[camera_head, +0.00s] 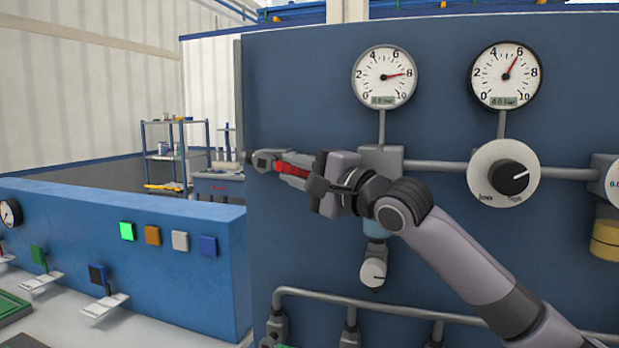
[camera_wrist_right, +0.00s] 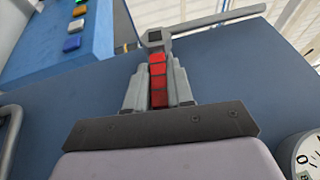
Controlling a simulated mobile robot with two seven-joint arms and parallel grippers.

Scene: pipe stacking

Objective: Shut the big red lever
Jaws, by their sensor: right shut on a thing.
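The big red lever (camera_head: 293,170) lies nearly level at the left side of the blue panel, reaching right from a grey valve (camera_head: 263,160). My right gripper (camera_head: 284,171) comes in from the right and is shut on the lever. In the right wrist view the red lever (camera_wrist_right: 158,70) runs between the grey fingers of my right gripper (camera_wrist_right: 157,85), toward the grey valve (camera_wrist_right: 155,37). The fingers cover part of the lever. My left gripper is not in view.
The blue panel (camera_head: 310,105) carries two gauges (camera_head: 384,77) (camera_head: 506,76), a black knob (camera_head: 509,177) and grey pipes close to my right arm. A low blue console (camera_head: 180,285) with coloured buttons stands at the left. A shelf (camera_head: 175,150) stands behind.

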